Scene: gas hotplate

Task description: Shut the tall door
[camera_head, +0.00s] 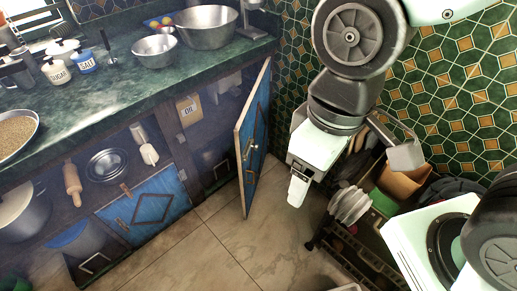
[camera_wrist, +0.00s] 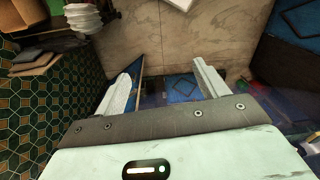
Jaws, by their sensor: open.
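The tall door (camera_head: 255,135) is a narrow blue panel with a wooden edge and a small handle. It stands open, swung out from the cupboard under the counter, with its free edge over the tiled floor. My gripper (camera_head: 298,192) is to the right of the door, pointing down, apart from it in the head view. In the wrist view my gripper (camera_wrist: 160,74) shows two pale fingers spread wide with nothing held. A thin edge of the door (camera_wrist: 138,75) shows beside the left finger there; I cannot tell how far below it is.
The cupboard opening (camera_head: 212,135) is left of the door. A lower blue door (camera_head: 145,205) is further left. The green counter (camera_head: 120,90) holds bowls and jars. A rack with plates (camera_head: 350,204) stands right of my gripper. Bare floor (camera_head: 235,245) lies in front.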

